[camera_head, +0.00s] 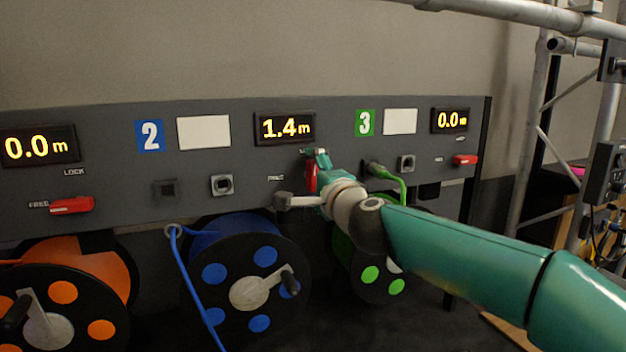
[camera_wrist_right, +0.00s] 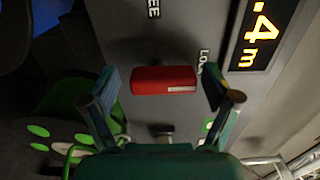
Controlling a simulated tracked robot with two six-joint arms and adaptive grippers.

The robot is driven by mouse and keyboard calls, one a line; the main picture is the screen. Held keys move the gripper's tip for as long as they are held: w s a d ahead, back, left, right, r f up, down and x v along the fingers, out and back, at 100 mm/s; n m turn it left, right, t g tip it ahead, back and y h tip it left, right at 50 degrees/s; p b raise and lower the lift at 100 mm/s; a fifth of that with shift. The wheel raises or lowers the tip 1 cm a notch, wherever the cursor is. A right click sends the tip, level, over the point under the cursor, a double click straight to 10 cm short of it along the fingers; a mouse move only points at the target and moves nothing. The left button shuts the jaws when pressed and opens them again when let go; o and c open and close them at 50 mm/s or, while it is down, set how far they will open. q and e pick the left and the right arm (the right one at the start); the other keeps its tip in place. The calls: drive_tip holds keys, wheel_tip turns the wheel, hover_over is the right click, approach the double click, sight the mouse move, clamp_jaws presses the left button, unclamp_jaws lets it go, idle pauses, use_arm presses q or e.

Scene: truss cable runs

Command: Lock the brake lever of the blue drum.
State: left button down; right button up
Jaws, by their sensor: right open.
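The blue drum (camera_head: 225,236) hangs below the number 2 panel, with a crank on its black face and a blue cable running down its left side. Its red brake lever (camera_head: 311,176) sits under the 1.4 m display and stands upright in the head view. In the wrist view the lever (camera_wrist_right: 163,80) lies across the picture, its white-striped end towards the LOCK label. FREE is off to its side. My right gripper (camera_wrist_right: 161,74) is open, with a finger beyond each end of the lever and gaps visible. In the head view the right gripper (camera_head: 317,163) partly hides the lever. My left gripper is out of view.
An orange drum (camera_head: 95,264) is at left with its red lever (camera_head: 72,205) lying sideways. A green drum (camera_head: 345,243) is partly behind my right arm. A green plug (camera_head: 378,170) with cable is close to the right of my gripper. Scaffold tubes (camera_head: 535,130) stand at right.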

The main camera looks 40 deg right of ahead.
drive_tip(key=v, duration=1.2)
drive_tip(key=shift+f, duration=0.1)
